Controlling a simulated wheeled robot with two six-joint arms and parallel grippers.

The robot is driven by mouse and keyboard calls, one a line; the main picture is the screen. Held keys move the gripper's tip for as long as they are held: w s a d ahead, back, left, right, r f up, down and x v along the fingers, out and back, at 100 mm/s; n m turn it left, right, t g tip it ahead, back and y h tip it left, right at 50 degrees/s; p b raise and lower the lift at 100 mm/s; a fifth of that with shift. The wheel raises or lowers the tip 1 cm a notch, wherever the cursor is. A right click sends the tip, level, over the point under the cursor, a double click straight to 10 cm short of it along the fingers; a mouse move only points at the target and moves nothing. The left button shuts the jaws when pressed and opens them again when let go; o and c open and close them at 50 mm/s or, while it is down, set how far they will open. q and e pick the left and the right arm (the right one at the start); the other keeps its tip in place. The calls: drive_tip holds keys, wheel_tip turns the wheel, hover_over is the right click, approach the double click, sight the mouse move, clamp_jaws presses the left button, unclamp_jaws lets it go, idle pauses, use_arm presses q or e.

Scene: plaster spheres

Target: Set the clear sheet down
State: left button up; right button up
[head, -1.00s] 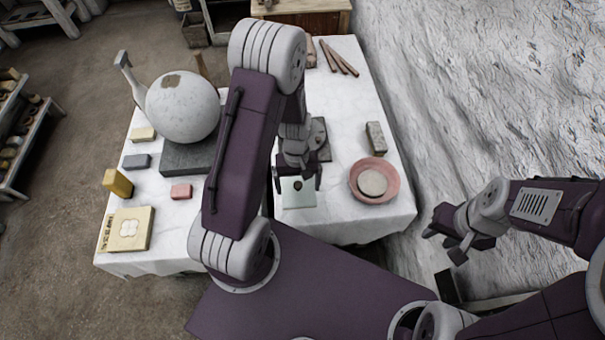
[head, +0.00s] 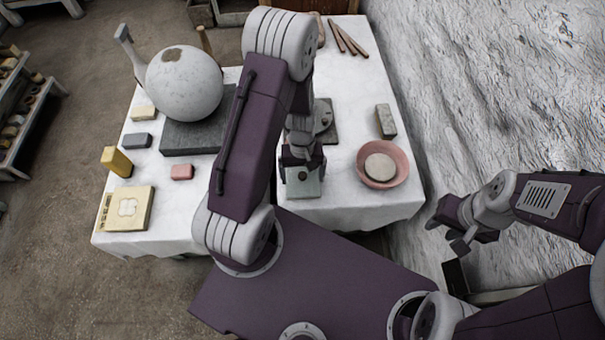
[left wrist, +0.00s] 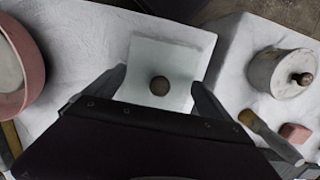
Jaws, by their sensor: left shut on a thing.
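The clear sheet (head: 303,188) is a pale, greenish, see-through square with a round brown knob (left wrist: 159,86) near its middle. My left gripper (head: 302,165) is shut on it, with one finger at each side edge in the left wrist view (left wrist: 162,88). The sheet is over the white-covered table's front part, left of the pink bowl. The sheet also fills the middle of the left wrist view (left wrist: 160,55). Whether it touches the cloth I cannot tell. My right gripper (head: 447,236) appears open and empty, off the table's right side.
The pink bowl (head: 402,178) holds plaster. A grey block (head: 385,121) stands behind it. The large sphere (head: 184,83) rests on a dark slab (head: 180,139). A lidded white pot (left wrist: 275,75) and a brush (left wrist: 270,138) are right in the wrist view. Bare cloth surrounds the sheet.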

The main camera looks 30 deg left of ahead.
use_arm(q)
drive_tip(key=shift+r+p, duration=0.1)
drive_tip(key=shift+p, duration=0.25)
idle(0.7)
drive_tip(key=shift+f+b, duration=0.55)
drive_tip(key=shift+f, duration=0.2)
idle(0.5)
drive_tip(key=o, duration=1.1)
drive_tip(key=shift+c, duration=0.2)
wheel_tip(320, 180, up, 4)
drive_tip(key=p, duration=0.4)
drive_tip(key=shift+r, duration=0.1)
